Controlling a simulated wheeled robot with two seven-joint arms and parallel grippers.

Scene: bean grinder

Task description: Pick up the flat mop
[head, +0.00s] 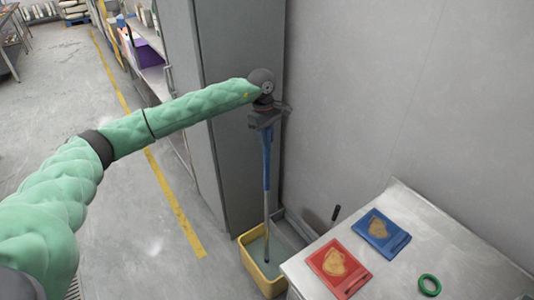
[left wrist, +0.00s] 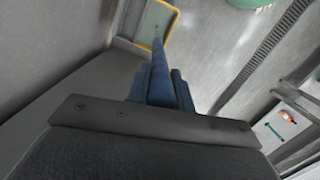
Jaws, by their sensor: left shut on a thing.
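The flat mop (head: 266,165) has a long handle, blue on its upper part and grey below. It stands near upright, its lower end inside a yellow bucket (head: 249,271) on the floor. My left gripper (head: 267,122) is shut on the top of the blue handle. In the left wrist view the blue handle (left wrist: 159,75) runs between the fingers of the gripper (left wrist: 160,92) toward the yellow-rimmed bucket (left wrist: 150,50). The mop's head in the bucket is hard to make out. My right gripper is not in view.
A metal table (head: 385,275) at the lower right holds a red board (head: 338,285), a blue board (head: 391,240) and a green ring (head: 429,285). A tall grey cabinet (head: 235,45) stands behind the mop, against the wall. The floor at left is open.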

